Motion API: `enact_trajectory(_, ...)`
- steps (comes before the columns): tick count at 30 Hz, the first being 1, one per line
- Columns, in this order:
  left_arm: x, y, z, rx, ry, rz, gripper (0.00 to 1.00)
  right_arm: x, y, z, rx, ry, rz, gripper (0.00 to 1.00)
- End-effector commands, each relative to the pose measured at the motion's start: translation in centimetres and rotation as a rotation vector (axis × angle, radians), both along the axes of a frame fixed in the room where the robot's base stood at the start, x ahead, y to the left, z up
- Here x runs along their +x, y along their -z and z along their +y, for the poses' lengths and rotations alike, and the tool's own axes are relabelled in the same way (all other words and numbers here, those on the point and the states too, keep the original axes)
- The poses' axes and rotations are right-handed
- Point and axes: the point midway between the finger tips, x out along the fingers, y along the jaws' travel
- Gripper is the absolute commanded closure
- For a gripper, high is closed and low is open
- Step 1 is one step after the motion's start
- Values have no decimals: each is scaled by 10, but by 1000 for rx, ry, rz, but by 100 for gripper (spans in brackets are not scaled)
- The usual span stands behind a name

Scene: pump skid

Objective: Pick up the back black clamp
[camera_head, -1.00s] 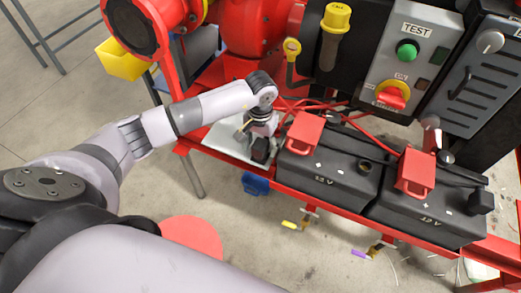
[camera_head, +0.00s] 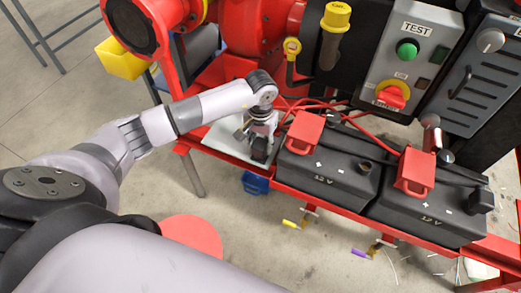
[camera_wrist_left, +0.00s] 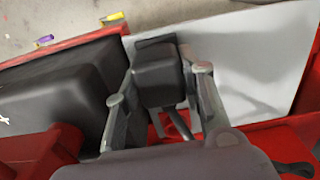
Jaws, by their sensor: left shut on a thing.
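The black clamp (camera_head: 260,153) shows as a small dark block just below my left gripper (camera_head: 262,134), over the pale plate left of the batteries. In the left wrist view the black clamp (camera_wrist_left: 157,75) sits between the two fingers of my left gripper (camera_wrist_left: 159,86), which is shut on it. The gripper hides part of the clamp. I cannot tell whether the clamp is clear of the plate. My right gripper is not in view.
Two black batteries (camera_head: 325,175) with red clamps (camera_head: 305,132) (camera_head: 415,172) stand right of the gripper on the red frame. Red cables run behind them. The TEST panel (camera_head: 412,60) rises at the back. A blue bin (camera_head: 255,184) lies below the frame edge.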

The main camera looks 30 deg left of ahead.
Motion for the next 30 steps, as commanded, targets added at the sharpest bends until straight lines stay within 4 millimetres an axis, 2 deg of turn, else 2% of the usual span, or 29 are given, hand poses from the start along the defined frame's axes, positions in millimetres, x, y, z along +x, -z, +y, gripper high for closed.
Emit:
enact_trajectory(8,1,-2,0,0,0,-2,100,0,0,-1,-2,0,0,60)
enact_trajectory(14,2,-15,0,-1,-1,-5,100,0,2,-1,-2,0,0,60)
enact_trajectory(20,2,-53,1,1,1,-9,100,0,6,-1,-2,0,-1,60)
enact_trajectory(30,2,-145,0,0,0,-7,100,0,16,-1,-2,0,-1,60)
